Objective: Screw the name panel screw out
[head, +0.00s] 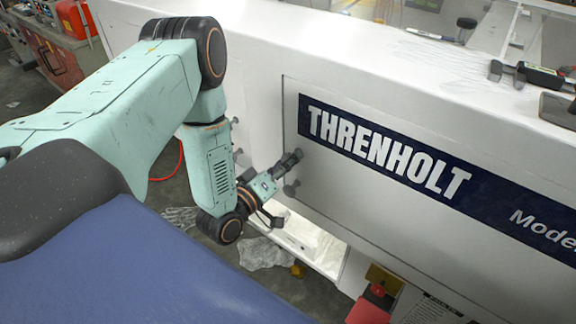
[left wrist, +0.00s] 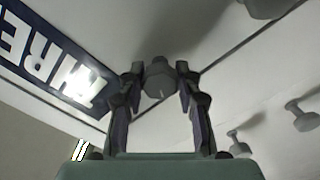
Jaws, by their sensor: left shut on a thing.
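The name panel (head: 330,190) is a white plate on the front of a large white machine, with a dark blue THRENHOLT strip (head: 385,155). My left gripper (head: 292,160) is at the panel's left edge, beside the strip's end. In the left wrist view its two fingers (left wrist: 160,82) are shut on the grey round head of the name panel screw (left wrist: 160,76), one finger on each side. In the head view the fingers cover this screw. My right gripper is in neither view.
Another grey knob (head: 291,187) stands out just below my left gripper. Two more knobs (head: 235,121) (head: 238,152) stick out of the white wall to the left. A caliper (head: 530,73) lies on the machine's top at right.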

